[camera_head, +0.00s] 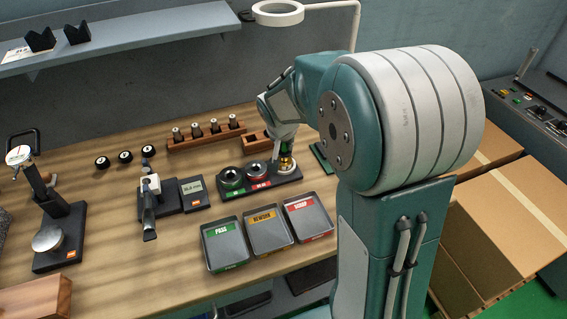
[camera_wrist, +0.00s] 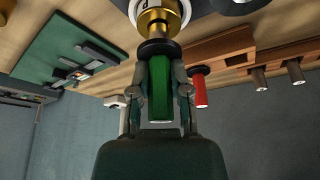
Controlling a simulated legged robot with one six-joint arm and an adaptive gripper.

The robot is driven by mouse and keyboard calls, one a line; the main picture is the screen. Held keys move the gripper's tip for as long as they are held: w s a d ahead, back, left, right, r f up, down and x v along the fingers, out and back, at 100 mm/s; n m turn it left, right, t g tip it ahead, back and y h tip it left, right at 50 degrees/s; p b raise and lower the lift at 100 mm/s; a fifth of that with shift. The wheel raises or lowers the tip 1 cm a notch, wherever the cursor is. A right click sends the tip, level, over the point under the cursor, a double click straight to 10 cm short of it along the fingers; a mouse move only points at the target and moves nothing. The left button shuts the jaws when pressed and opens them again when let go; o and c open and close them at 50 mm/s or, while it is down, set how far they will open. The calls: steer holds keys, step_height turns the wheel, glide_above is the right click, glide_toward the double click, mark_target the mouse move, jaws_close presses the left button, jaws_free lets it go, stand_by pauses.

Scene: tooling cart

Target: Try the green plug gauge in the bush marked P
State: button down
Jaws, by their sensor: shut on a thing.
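My gripper (camera_wrist: 160,88) is shut on the green handle of the plug gauge (camera_wrist: 161,92). In the head view the bush (camera_head: 287,164) is at the right end of a black stand (camera_head: 262,187). My gripper is over it there, partly covered by my arm, with a little green showing.
Two steel rings, a green-labelled one (camera_head: 230,178) and a red-labelled one (camera_head: 258,171), sit left of the bush. PASS (camera_head: 225,262), REWORK (camera_head: 271,249) and SCRAP (camera_head: 312,232) trays lie in front. A red-handled gauge (camera_wrist: 200,90) and a wooden rack (camera_head: 207,143) are behind.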

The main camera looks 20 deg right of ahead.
steer(key=shift+r, duration=1.2)
steer(key=shift+r, duration=2.5)
